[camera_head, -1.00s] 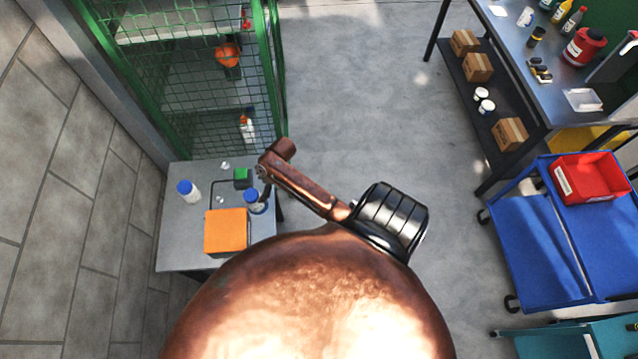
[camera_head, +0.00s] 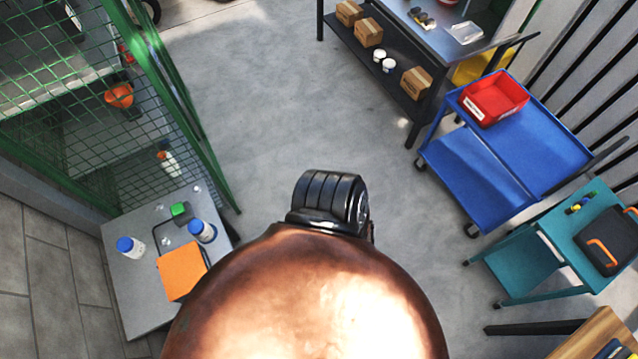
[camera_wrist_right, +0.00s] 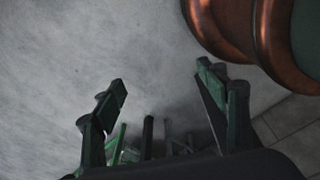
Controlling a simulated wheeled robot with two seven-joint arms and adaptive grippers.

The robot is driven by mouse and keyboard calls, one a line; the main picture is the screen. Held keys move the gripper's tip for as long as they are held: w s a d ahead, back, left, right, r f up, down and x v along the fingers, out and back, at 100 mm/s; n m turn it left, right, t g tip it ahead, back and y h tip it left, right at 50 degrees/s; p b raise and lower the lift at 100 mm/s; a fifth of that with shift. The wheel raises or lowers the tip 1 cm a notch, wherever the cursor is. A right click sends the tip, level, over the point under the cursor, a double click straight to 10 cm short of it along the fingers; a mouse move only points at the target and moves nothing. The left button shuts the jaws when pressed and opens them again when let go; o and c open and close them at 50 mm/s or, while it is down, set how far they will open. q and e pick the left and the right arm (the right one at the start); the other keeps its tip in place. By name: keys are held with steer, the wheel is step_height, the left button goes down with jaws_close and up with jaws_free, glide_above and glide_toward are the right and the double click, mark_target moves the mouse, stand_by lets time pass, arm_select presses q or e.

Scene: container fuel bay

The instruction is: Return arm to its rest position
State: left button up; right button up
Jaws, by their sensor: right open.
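In the right wrist view my right gripper (camera_wrist_right: 160,78) is open, its two dark green fingers spread apart with only grey floor between the tips. Nothing is held. My copper-coloured body shows at the upper right of that view. In the head view neither gripper is visible; my copper body fills the bottom centre, with a black ribbed part of mine above it. My arm link is not seen there now.
A grey table (camera_head: 136,298) at left holds an orange box (camera_head: 181,273) and blue-capped bottles (camera_head: 130,247). Behind is a green mesh cage (camera_head: 150,150). At right stand a blue cart (camera_head: 475,180) with a red bin (camera_head: 494,98) and a teal cart (camera_head: 530,262). Floor between is clear.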

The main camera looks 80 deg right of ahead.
steer(key=shift+s+a+f, duration=0.1)
steer(key=shift+s+a, duration=0.05)
steer(key=shift+s, duration=0.35)
step_height(320, 180, down, 18)
steer(key=s+b, duration=0.1)
steer(key=b, duration=1.7)
steer(key=shift+f, duration=0.2)
